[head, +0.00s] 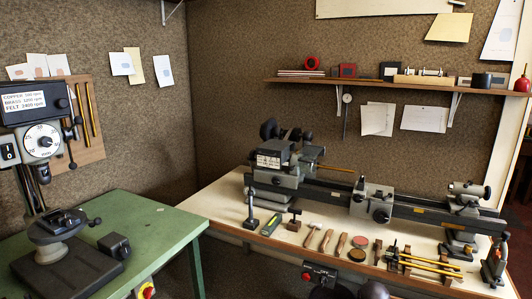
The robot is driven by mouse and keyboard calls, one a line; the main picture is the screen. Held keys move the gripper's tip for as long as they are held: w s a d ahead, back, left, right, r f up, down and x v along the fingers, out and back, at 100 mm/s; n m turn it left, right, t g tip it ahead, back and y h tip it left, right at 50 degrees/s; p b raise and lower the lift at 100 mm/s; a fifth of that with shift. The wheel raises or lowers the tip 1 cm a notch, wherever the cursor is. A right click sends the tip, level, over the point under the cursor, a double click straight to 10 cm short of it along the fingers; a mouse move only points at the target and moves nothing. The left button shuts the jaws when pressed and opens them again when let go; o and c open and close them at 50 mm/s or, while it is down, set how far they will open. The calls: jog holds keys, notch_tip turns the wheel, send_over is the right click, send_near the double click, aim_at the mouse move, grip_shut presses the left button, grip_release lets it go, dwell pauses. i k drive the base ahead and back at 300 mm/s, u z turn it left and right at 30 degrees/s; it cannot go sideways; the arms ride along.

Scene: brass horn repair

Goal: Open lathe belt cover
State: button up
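The grey lathe (375,198) stands along the back of the wooden bench, its bed running from left to right. Its headstock (285,180) is at the left end. A grey box-like housing with a white label (269,160) sits there and looks like the belt cover, with dark round parts above and behind it. I see no clear gap in the housing, but it is too small to tell for sure whether it is shut. My gripper is not in view.
Small tools, including a hammer (312,232) and brass rods (430,263), lie along the bench front. A green table (165,232) with a drill press (60,240) stands at left. A wall shelf (390,85) hangs above the lathe. Dark rounded shapes show at the bottom edge.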

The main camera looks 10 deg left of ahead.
aim_at(274, 155)
jog(key=u, duration=0.3)
jog(key=i, duration=1.15)
jog(key=u, duration=0.35)
